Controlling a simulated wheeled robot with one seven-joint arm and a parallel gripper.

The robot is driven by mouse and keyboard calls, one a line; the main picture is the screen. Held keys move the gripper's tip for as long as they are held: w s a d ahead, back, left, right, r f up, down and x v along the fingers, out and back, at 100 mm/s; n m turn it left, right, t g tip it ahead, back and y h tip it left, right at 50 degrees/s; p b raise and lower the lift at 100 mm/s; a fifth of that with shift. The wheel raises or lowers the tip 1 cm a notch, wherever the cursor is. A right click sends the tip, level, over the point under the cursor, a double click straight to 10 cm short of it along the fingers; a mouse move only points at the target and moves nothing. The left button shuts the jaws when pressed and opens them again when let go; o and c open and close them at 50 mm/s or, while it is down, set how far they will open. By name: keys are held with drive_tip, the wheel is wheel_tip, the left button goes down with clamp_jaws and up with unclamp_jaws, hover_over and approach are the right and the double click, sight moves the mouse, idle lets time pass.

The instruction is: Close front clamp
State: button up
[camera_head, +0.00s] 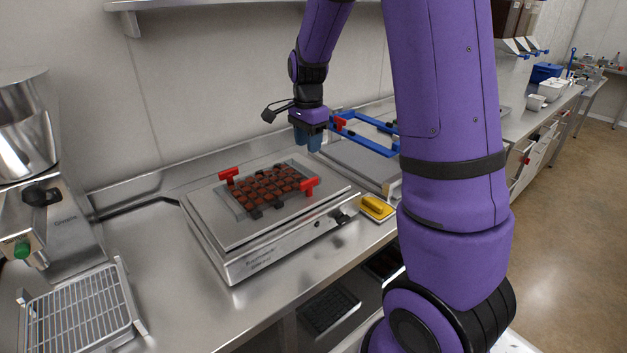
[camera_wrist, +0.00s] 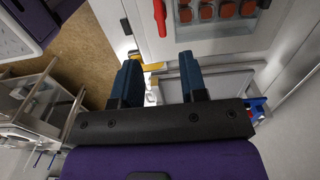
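The steel plate unit (camera_head: 215,217) on the counter carries a dark mold (camera_head: 240,199) filled with brown pieces. One red clamp (camera_head: 309,186) sits at the mold's right edge, nearer the counter's front. Another red clamp (camera_head: 229,174) sits at its back left corner. I cannot tell whether either clamp is open or closed. My gripper (camera_head: 308,142) hangs above and behind the mold's right end, apart from it. In the wrist view my gripper (camera_wrist: 160,82) has its two blue fingers spread with nothing between them. A red clamp (camera_wrist: 160,17) shows beyond the fingers, beside the mold.
A yellow sponge-like block (camera_head: 376,207) lies on the counter right of the unit. A blue frame (camera_head: 365,132) with a red part stands behind, over a second flat unit (camera_head: 352,163). A mixer-like machine (camera_head: 62,225) and a wire rack (camera_head: 80,310) are at left.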

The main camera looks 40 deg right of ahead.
sight(309, 180)
wheel_tip(309, 180, down, 11)
drive_tip(key=shift+d+f, duration=0.1)
idle(0.5)
drive_tip(key=shift+c, duration=0.4)
clamp_jaws()
